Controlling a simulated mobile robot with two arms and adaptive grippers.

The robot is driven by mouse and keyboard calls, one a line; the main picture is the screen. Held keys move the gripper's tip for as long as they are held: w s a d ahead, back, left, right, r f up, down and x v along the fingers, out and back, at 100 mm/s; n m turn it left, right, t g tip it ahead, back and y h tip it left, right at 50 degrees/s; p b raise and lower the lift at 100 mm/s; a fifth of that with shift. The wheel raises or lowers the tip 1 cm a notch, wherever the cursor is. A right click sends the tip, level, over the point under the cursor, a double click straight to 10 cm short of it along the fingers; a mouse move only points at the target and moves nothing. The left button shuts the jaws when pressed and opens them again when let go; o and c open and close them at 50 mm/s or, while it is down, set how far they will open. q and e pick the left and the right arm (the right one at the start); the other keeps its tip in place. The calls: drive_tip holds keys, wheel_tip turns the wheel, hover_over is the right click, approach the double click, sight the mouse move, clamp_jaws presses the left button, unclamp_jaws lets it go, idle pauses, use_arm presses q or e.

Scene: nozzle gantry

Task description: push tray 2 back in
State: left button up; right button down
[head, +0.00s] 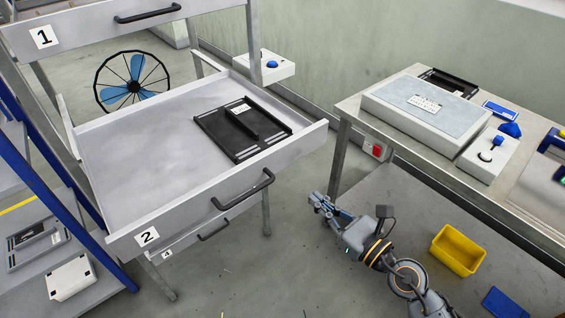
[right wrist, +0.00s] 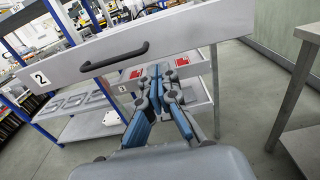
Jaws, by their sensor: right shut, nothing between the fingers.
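Tray 2 (head: 130,165) is a grey drawer standing well out of its rack in the head view, with a "2" label on its front. Its black bar handle (head: 243,190) is on the front panel. A black slotted plate (head: 228,148) lies on the tray. My right gripper (head: 318,202) is shut and empty, in front of the tray and right of the handle, apart from both. In the right wrist view the gripper (right wrist: 160,72) points toward the front panel (right wrist: 200,35), with the handle (right wrist: 115,57) to its left. My left gripper is not in view.
Tray 1 (head: 85,22) is above, and a lower tray with a handle (head: 213,230) is below. A workbench (head: 345,108) with a white box stands to the right. A yellow bin (head: 458,250) is at lower right. The floor in front of the tray is clear.

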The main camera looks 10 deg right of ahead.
sight(275, 164)
drive_tip(key=p+x, duration=0.2)
drive_tip(key=x, duration=0.9)
drive_tip(key=shift+w+p, duration=0.2)
drive_tip(key=shift+p, duration=0.1)
drive_tip(key=shift+w+a, duration=0.4)
drive_tip(key=shift+w, duration=0.15)
